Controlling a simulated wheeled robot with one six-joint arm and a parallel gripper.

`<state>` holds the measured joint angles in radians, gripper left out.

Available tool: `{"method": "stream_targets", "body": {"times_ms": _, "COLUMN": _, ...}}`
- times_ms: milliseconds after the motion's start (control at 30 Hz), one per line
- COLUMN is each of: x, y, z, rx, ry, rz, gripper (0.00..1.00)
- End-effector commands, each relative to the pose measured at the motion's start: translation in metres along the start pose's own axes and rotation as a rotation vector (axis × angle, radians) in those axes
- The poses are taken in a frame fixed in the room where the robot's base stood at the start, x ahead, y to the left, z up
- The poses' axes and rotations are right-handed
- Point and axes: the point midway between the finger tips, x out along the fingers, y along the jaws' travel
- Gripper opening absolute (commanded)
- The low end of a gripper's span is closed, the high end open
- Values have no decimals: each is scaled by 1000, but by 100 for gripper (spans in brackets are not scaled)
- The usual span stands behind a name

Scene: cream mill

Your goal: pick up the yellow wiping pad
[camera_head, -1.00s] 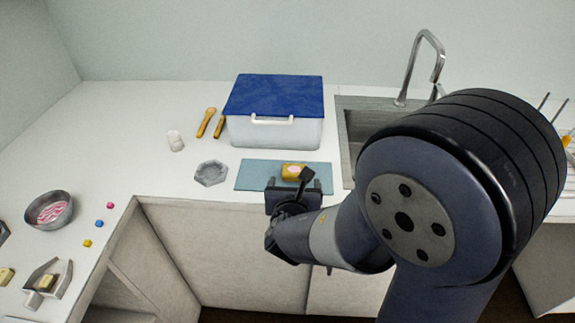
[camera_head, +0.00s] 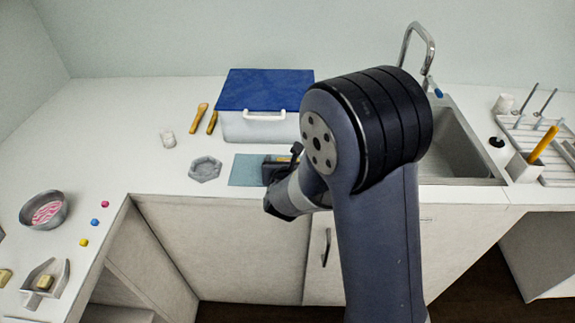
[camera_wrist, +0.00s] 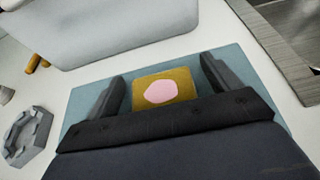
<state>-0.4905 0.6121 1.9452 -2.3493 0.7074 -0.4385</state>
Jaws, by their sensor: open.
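The yellow wiping pad (camera_wrist: 178,77), with a pale pink patch on top, lies on a blue-green mat (camera_wrist: 84,99). In the wrist view my gripper (camera_wrist: 162,72) is open, with one finger on each side of the pad and visible gaps between. The pad's near edge is partly hidden by the gripper body. In the head view my gripper (camera_head: 281,167) is low over the right part of the mat (camera_head: 245,171), and my arm hides most or all of the pad.
A white box with a blue lid (camera_head: 262,92) stands just behind the mat. A grey hexagonal dish (camera_head: 205,169) is left of it. The sink (camera_head: 457,150) is to the right. Wooden-handled tools (camera_head: 199,117) and a white cup (camera_head: 168,139) stand behind left.

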Motion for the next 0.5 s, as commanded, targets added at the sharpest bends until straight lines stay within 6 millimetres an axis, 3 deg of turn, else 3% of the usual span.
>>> {"method": "stream_targets", "body": {"times_ms": 167, "x": 0, "y": 0, "z": 0, "rx": 0, "ry": 0, "rz": 0, "gripper": 84}}
{"method": "stream_targets", "body": {"times_ms": 500, "x": 0, "y": 0, "z": 0, "rx": 0, "ry": 0, "rz": 0, "gripper": 56}}
